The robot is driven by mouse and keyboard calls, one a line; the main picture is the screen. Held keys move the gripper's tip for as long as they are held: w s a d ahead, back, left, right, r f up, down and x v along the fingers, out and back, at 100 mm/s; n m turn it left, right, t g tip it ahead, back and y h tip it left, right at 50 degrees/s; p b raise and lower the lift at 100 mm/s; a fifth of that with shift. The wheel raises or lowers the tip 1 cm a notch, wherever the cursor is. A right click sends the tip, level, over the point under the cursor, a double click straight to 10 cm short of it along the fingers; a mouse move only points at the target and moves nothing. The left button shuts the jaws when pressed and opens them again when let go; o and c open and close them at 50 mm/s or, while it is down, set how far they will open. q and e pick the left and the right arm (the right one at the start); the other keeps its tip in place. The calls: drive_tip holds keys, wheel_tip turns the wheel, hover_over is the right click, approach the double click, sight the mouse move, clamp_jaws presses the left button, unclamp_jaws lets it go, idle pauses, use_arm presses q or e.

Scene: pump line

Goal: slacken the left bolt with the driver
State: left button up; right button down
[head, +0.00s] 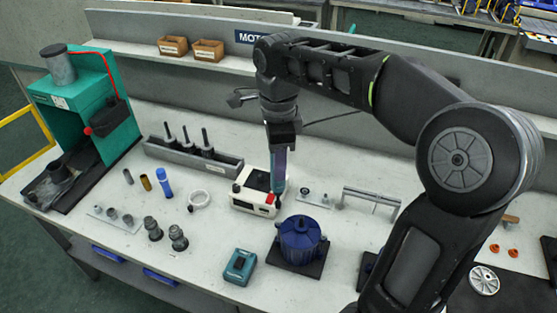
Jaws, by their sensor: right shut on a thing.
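My right gripper (281,140) comes down from above near the middle of the bench and is shut on the driver (279,168). The driver is a long, slim, teal and dark tool held roughly upright. Its lower end is in front of or beside a white box (243,201) with a dark top; I cannot tell whether they touch. A blue pump or motor housing (300,238) stands on a dark plate just nearer and to the right. The left bolt cannot be made out for certain at this size. My left gripper is not in view.
A teal press (72,115) stands at the far left. A grey rack (190,158) holds several dark upright tools. Small cylinders and fittings lie left of centre. A teal battery-like block (240,267) lies in front. A grey handle-shaped bar (371,197) stands right of the driver.

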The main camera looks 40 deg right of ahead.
drive_tip(key=shift+f, duration=0.85)
drive_tip(key=shift+f+b, duration=0.65)
drive_tip(key=shift+f, duration=0.7)
drive_tip(key=shift+f+b, duration=0.65)
drive_tip(key=shift+f, duration=0.25)
drive_tip(key=shift+s+r, duration=0.1)
drive_tip(key=shift+r, duration=0.05)
idle(0.8)
wheel_tip(320, 180, up, 2)
drive_tip(key=shift+r+p, duration=0.25)
drive_tip(key=shift+p, duration=0.95)
drive_tip(key=shift+r, duration=1.2)
